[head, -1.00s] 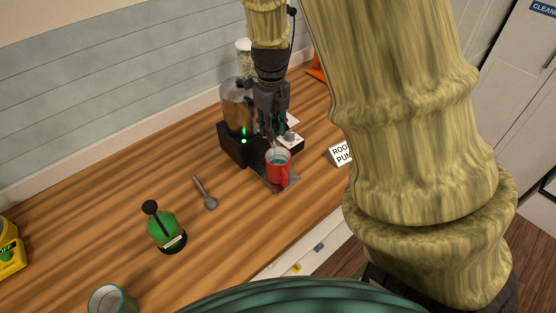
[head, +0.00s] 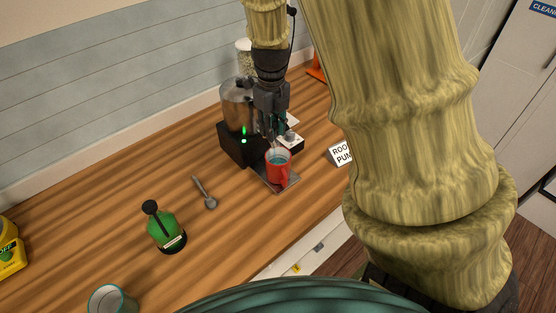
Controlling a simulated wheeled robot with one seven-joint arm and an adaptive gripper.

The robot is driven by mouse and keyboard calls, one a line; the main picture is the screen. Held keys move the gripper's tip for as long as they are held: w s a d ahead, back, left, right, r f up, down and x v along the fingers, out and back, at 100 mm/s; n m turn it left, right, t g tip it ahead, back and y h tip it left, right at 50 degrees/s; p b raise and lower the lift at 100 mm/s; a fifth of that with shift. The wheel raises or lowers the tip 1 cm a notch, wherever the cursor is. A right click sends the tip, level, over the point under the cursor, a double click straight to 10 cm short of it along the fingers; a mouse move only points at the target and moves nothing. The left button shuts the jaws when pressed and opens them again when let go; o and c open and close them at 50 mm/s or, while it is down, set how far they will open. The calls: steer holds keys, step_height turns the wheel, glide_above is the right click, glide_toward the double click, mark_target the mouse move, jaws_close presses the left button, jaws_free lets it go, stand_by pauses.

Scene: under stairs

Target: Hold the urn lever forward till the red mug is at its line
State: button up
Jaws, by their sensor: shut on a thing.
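My gripper (head: 270,137) is at the urn's front, just above and behind the mug. It is shut on the urn lever, which the fingers mostly hide. The spout is hidden too.
A small white-topped box (head: 290,143) and a sign (head: 342,153) stand right of the urn. My arm covers the right.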

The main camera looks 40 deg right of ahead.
stand_by(0.4)
steer(key=shift+w+r+p, duration=0.25)
steer(key=shift+r+p, duration=0.1)
steer(key=shift+p, duration=0.25)
steer(key=shift+w+r, duration=0.15)
steer(key=shift+w, duration=0.15)
steer(key=shift+p, duration=0.6)
steer(key=shift+w, duration=0.1)
